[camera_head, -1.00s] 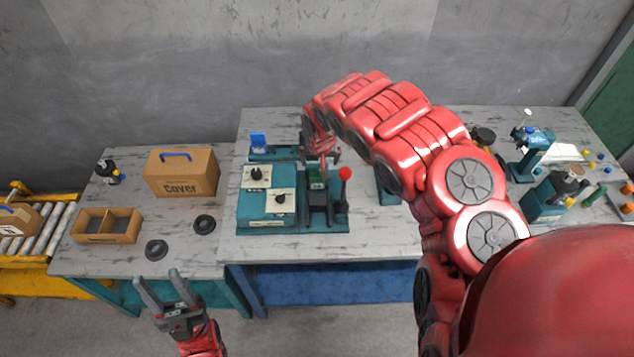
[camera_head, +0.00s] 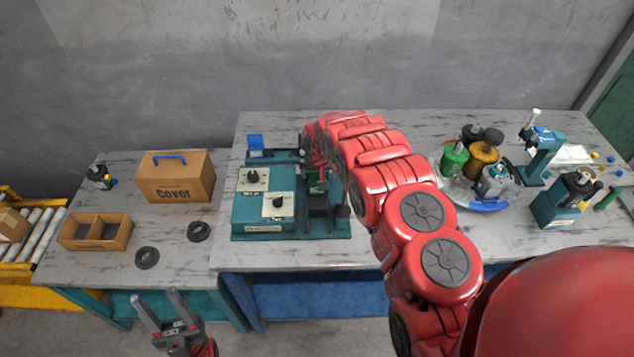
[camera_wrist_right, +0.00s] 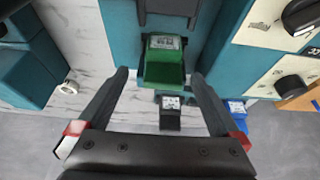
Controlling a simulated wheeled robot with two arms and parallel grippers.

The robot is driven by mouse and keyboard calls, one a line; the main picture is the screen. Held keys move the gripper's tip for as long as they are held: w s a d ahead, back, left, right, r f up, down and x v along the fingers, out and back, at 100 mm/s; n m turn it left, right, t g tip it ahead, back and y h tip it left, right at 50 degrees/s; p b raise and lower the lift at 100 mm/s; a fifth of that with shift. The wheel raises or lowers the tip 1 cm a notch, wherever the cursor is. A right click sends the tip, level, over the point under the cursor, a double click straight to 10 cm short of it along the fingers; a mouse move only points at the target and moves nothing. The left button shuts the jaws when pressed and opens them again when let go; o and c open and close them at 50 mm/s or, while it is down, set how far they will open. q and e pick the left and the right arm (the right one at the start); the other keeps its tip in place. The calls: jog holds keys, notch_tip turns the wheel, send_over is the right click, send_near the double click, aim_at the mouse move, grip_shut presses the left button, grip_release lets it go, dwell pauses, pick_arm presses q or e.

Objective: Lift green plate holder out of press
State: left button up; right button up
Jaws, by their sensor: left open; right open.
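The green plate holder (camera_wrist_right: 165,65) sits in the press (camera_wrist_right: 205,30) in the right wrist view, below a dark part of the press. In the head view the holder (camera_head: 318,185) is a small green patch in the press (camera_head: 318,215), partly covered by my right arm. My right gripper (camera_wrist_right: 158,90) is open, its two fingers spread to either side of the holder in the picture; I cannot tell whether they touch it. In the head view the right gripper is mostly hidden behind its own arm. My left gripper (camera_head: 160,305) is open and empty, in front of the left table.
A teal control box with knobs (camera_head: 263,212) stands directly left of the press. Bottles and a blue-rimmed tray (camera_head: 488,206) stand to the right.

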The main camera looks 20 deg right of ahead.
aim_at(317, 178)
jog(key=shift+w+f+p, duration=0.25)
jog(key=shift+f+p, duration=0.35)
jog(key=shift+x, duration=0.8)
jog(key=shift+w+a+f+b, duration=0.1)
jog(key=shift+w+f+b, duration=0.05)
jog(key=shift+f+b, duration=0.35)
jog(key=shift+w+a+f+b, duration=0.1)
jog(key=shift+f+b, duration=0.3)
jog(key=shift+b, duration=0.05)
jog(key=shift+w+d+f+b, duration=0.15)
jog(key=shift+w+f+b, duration=0.1)
jog(key=shift+b, duration=0.25)
jog(key=shift+r, duration=0.15)
jog(key=shift+c, duration=0.2)
jog(key=c, duration=1.5)
jog(key=shift+s+r, duration=0.1)
